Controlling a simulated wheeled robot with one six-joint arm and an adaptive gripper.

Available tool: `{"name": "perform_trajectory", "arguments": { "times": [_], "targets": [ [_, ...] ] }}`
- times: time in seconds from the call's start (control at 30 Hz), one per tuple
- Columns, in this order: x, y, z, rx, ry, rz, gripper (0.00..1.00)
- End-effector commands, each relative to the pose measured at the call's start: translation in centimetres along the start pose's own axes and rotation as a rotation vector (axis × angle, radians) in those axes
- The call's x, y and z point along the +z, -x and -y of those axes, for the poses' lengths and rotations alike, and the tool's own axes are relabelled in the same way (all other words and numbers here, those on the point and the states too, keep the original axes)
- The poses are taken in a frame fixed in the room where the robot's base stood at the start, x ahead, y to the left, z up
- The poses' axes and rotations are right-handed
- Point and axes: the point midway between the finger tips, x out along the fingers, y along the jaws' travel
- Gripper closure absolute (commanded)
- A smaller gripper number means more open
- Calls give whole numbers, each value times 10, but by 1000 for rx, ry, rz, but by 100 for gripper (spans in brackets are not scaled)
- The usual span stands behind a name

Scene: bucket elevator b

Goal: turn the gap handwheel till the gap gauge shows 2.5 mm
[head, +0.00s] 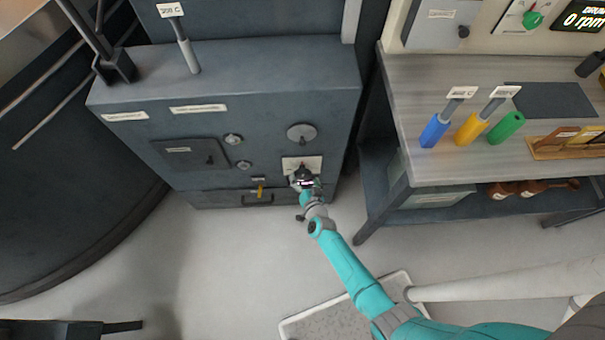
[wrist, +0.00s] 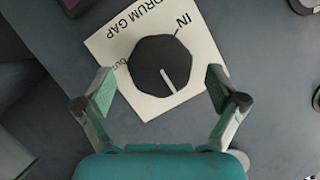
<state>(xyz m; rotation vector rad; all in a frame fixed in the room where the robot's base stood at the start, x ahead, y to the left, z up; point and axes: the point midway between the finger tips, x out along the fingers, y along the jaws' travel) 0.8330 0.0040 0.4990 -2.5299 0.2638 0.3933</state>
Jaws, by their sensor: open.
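In the wrist view a dark many-sided knob (wrist: 158,62) with a white pointer line sits on a white plate (wrist: 118,45) marked DRUM GAP, IN and OUT. The pointer line points down in that view, off both words. My gripper (wrist: 160,88) is open, its fingers on either side of the knob's lower part, with no clear contact. No gap reading is legible.
The dark cabinet (head: 240,100) bears small round fittings (head: 233,139), a hatch (head: 193,153) and a drawer handle (head: 258,199). A workbench (head: 420,80) with blue, yellow and green handles stands to the right. A speckled mat (head: 330,322) lies below.

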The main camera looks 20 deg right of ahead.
Motion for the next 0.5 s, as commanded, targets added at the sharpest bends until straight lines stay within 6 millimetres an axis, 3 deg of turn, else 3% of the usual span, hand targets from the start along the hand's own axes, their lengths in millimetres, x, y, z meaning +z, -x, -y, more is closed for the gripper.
{"name": "perform_trajectory", "arguments": {
  "times": [0.2,0.5],
  "targets": [
    [0,-21,0,1,1,0,5],
    [0,-28,0,0,0,0,5]
  ]
}}
